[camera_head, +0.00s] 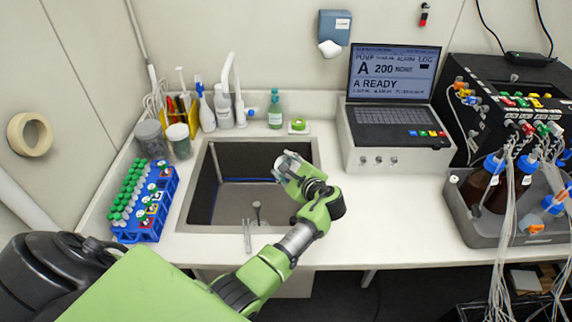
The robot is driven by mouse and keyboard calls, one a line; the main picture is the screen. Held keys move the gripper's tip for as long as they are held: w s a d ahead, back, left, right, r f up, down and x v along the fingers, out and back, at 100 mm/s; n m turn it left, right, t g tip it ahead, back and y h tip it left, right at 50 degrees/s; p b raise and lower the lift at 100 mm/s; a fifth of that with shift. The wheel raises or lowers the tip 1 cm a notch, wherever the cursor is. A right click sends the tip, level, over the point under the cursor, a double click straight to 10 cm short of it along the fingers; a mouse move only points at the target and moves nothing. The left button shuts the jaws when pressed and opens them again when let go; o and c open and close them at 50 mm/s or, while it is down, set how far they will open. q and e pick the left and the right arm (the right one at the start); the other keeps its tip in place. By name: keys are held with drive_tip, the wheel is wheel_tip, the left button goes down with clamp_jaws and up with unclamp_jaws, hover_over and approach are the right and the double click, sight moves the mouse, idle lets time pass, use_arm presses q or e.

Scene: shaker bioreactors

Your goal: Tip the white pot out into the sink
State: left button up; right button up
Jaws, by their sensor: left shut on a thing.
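My left gripper (287,173) reaches over the right side of the sink (190,216). It is shut on a small whitish thing, which looks like the white pot (288,162). Only a pale rounded part of it shows between the green fingers, and the rest is hidden by the gripper. The pot seems tilted, but I cannot tell how far, and no contents show. The sink is a dark basin with a pale rim and a drain post (257,214). My right gripper is not in view.
A blue rack of green-capped tubes (147,201) stands left of the sink. Jars (179,141), bottles (275,110) and a white tap (238,90) stand behind it. A pump console with a screen (391,134) is at the right. The counter in front of it is clear.

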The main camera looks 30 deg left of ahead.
sight(280, 173)
use_arm(q)
drive_tip(key=shift+s+a+f+n+t+b, duration=0.15)
drive_tip(key=shift+s+f+n+t+b, duration=0.1)
drive_tip(key=shift+f+n+t+b, duration=0.4)
drive_tip(key=shift+f+n+h+b, duration=0.1)
drive_tip(key=shift+n+h+b, duration=0.2)
drive_tip(key=shift+n+b, duration=0.25)
drive_tip(key=shift+s, duration=0.1)
drive_tip(key=shift+s+a+f+n+t+b, duration=0.2)
drive_tip(key=shift+n+t+b, duration=0.35)
drive_tip(key=shift+n+b, duration=0.4)
drive_tip(key=shift+f, duration=0.15)
drive_tip(key=shift+b, duration=0.35)
drive_tip(key=shift+s+a+f+n+t+b, duration=0.15)
drive_tip(key=shift+n+t+b, duration=0.4)
drive_tip(key=shift+b, duration=0.6)
drive_tip(key=shift+s, duration=0.1)
